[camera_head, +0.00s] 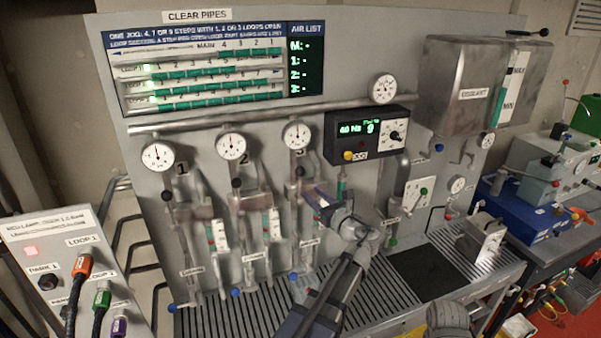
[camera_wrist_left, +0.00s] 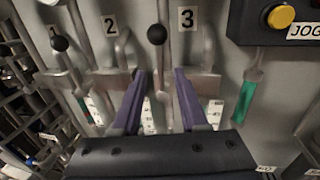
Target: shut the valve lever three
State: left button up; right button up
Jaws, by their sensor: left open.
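Valve lever three has a black ball knob (camera_head: 300,171), under the gauge by the number 3 on the grey panel. In the left wrist view its knob (camera_wrist_left: 157,34) stands just left of the 3 label (camera_wrist_left: 186,19), roughly upright. My left gripper (camera_head: 316,196) has purple fingers and is open in front of the panel, just below and right of the knob. In the wrist view the open fingers (camera_wrist_left: 160,72) lie to either side of the line below the knob, with no visible grip on it. Whether they touch the lever cannot be told. My right gripper is not in view.
Lever two's knob (camera_head: 237,183) and lever one's knob (camera_head: 167,195) stand to the left. A black box with a yellow button (camera_head: 348,155) is close on the right. A pipe (camera_head: 225,118) runs above. A slatted tray (camera_head: 255,312) lies below.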

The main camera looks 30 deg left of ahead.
pick_arm(q)
send_over(300, 198)
jog(key=shift+w+a, duration=0.15)
jog(key=shift+w, duration=0.1)
dwell(0.3)
grip_shut()
dwell(0.4)
dwell(1.1)
